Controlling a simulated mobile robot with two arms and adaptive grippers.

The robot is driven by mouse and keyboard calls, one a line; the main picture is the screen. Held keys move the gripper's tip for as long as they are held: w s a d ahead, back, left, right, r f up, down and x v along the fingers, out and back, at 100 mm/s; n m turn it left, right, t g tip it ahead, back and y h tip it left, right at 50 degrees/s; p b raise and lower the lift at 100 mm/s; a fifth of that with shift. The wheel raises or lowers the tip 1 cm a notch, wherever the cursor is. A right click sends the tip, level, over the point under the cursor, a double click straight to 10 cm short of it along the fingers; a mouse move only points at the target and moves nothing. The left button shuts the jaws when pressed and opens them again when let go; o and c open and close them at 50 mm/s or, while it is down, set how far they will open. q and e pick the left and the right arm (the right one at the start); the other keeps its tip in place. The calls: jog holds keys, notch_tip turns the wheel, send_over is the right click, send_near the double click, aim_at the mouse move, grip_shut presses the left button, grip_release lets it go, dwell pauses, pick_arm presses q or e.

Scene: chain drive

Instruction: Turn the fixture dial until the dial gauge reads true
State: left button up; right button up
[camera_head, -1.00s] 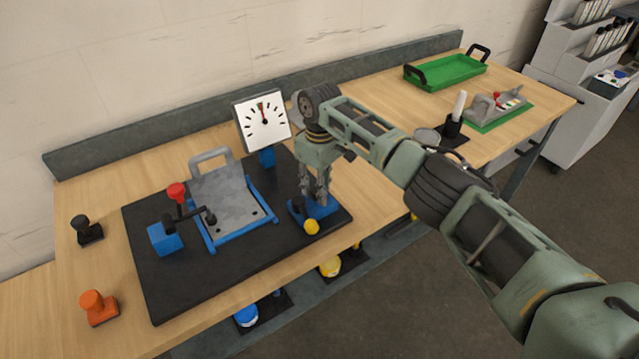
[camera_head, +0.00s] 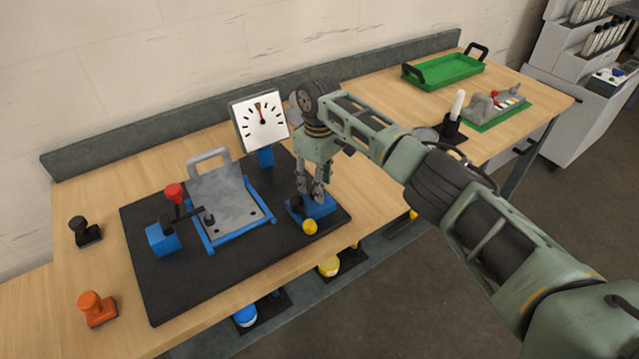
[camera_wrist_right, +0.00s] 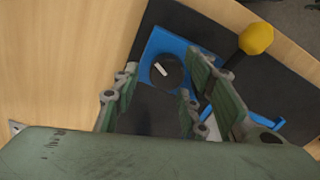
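The fixture dial is a round black knob (camera_wrist_right: 167,71) with a white mark, on a blue base (camera_head: 322,207). The base is at the right of the black board. The dial gauge (camera_head: 247,127) is a white square face on a blue post behind it; its needle points nearly straight up, near a small coloured zone at the top. My right gripper (camera_head: 311,196) hangs just above the blue base. In the right wrist view its fingers (camera_wrist_right: 162,92) are spread and empty, with the knob showing in the gap beyond the fingertips. My left gripper is not seen.
A grey plate (camera_head: 226,198) in a blue frame, with a red-knobbed clamp (camera_head: 174,193), stands left on the black board (camera_head: 180,289). A yellow ball (camera_head: 309,227) sits in front of the blue base. A green tray (camera_head: 445,73) lies at the back right.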

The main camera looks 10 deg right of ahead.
notch_tip(320, 180, up, 11)
dwell(0.3)
jog(key=shift+d+f, duration=0.1)
